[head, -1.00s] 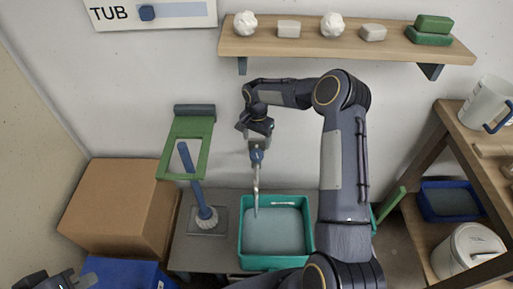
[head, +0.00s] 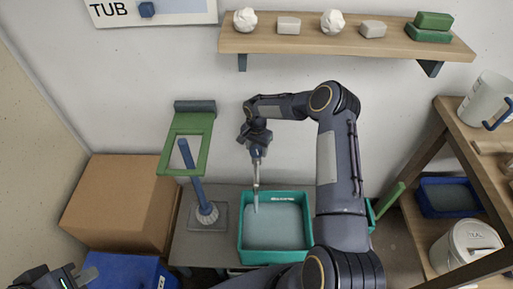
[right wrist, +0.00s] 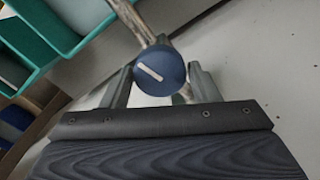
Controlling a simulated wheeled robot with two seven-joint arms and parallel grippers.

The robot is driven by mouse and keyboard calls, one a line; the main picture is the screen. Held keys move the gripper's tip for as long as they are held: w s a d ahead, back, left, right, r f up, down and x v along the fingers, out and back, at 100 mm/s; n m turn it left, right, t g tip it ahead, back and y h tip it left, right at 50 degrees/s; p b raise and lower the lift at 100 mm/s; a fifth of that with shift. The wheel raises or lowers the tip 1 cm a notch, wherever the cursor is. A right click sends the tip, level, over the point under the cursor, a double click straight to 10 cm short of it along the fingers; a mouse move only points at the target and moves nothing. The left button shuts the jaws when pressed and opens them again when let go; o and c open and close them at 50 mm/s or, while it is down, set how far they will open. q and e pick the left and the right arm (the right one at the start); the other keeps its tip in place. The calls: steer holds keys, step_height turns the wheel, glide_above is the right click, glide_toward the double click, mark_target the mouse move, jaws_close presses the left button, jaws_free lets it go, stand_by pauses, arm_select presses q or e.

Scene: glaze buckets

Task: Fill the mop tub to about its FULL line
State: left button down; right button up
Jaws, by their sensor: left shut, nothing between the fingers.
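The teal mop tub (head: 243,243) stands on a low grey bench, with grey-looking liquid (head: 278,226) inside. A small white mark (head: 284,199) shows on its far inner wall; its lettering is too small to read. My right gripper (head: 257,146) is above the tub's left part. In the right wrist view its fingers flank a round blue knob (right wrist: 160,72) with a white line, and appear shut on it. A thin pale spout or stream (head: 256,185) runs down toward the tub; I cannot tell which. My left gripper (head: 78,278) is shut and empty at the bottom left.
A blue-handled brush (head: 194,185) stands left of the tub. A cardboard box (head: 118,200) and blue bin (head: 125,272) are further left. A wooden rack (head: 425,165) with a white bucket (head: 466,246) is at right. A wall shelf (head: 300,38) runs above my right arm.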

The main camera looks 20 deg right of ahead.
steer(key=c, duration=0.5)
steer(key=shift+c, duration=0.2)
steer(key=shift+f+n+b, duration=0.15)
steer(key=shift+n+b, duration=0.95)
steer(key=shift+b, duration=0.05)
steer(key=n+b, duration=0.2)
steer(key=n, duration=0.1)
steer(key=n+b, duration=0.2)
steer(key=n, duration=0.3)
steer(key=n+b, duration=0.1)
steer(key=n, duration=0.3)
steer(key=shift+n, duration=0.3)
steer(key=shift+r, duration=0.2)
steer(key=o, duration=1)
